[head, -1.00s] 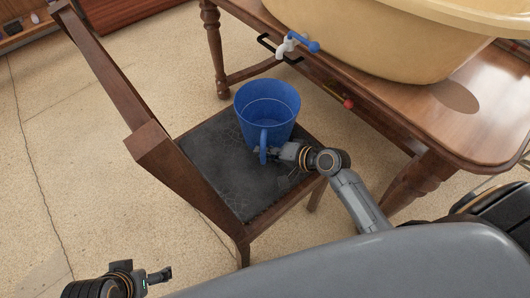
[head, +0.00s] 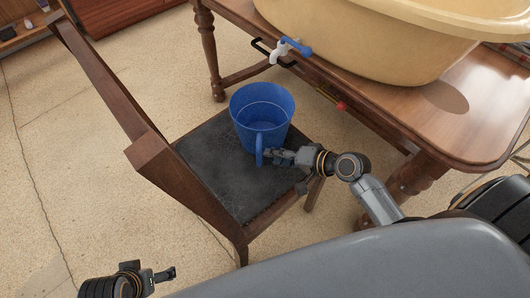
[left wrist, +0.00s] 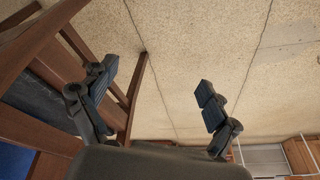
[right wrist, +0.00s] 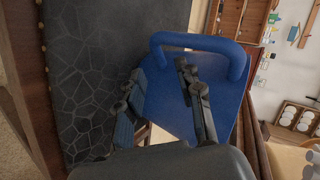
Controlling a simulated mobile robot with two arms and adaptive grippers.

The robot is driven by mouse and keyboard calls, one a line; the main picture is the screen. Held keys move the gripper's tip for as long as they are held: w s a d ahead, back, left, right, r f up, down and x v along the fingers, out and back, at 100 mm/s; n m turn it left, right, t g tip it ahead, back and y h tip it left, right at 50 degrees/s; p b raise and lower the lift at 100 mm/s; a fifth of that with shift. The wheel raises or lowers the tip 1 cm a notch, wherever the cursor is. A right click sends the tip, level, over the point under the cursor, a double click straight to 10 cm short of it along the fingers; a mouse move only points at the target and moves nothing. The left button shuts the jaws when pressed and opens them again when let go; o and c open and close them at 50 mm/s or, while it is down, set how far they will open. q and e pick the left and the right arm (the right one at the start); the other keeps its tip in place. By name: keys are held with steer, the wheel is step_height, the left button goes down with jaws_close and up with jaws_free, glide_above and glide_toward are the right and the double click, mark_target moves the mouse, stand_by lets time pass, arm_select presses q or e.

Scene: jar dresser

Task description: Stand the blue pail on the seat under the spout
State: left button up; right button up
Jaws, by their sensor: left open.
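The blue pail (head: 250,107) stands upright on the dark seat (head: 215,182) of the wooden chair, near its far right corner. Its handle (head: 259,150) faces my right gripper (head: 277,157). The right gripper's fingers (right wrist: 162,90) are spread apart and empty in the right wrist view, short of the pail's handle (right wrist: 200,42). The spout, a white tap with a blue lever (head: 282,51), sits on the tub beyond and above the pail; exact alignment is hard to tell. My left gripper (left wrist: 155,92) is open and empty, low beside the chair; it shows bottom left in the head view (head: 160,275).
The beige tub (head: 365,45) stands on a wooden table (head: 440,120), whose edge and leg are close to my right arm. The chair's backrest (head: 105,85) rises left of the seat. The floor on the left is free.

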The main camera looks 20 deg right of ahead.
arm_select(q)
steer(key=x, duration=0.3)
steer(key=shift+s+f+p, duration=0.25)
steer(key=shift+f+p, duration=0.1)
arm_select(e)
steer(key=v, duration=0.5)
steer(key=shift+s+d+r, duration=0.15)
steer(key=shift+s+d, duration=0.05)
